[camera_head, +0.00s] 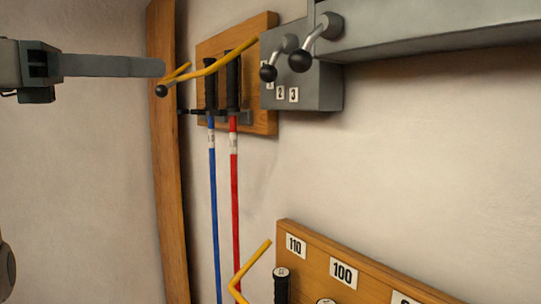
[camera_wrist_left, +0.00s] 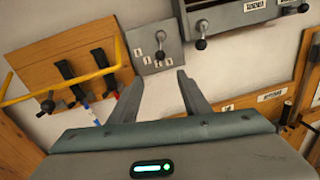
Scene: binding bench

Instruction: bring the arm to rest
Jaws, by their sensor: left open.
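My left gripper (camera_head: 160,67) comes in from the left in the head view, seen side-on in front of the pale wall. Its tip is close in the picture to a yellow bar (camera_head: 215,66) with a black knob; I cannot tell the gap in depth. In the left wrist view the two fingers (camera_wrist_left: 158,88) are spread apart with nothing between them, and only wall and fittings show beyond. My right gripper is in neither view.
A wooden board (camera_head: 265,118) holds black handles with a blue strap (camera_head: 213,190) and a red strap (camera_head: 235,190). A grey lever box (camera_head: 325,92) adjoins it. A wooden post (camera_head: 165,180) stands left. A numbered rack (camera_head: 315,258) is lower right. Bare wall lies between.

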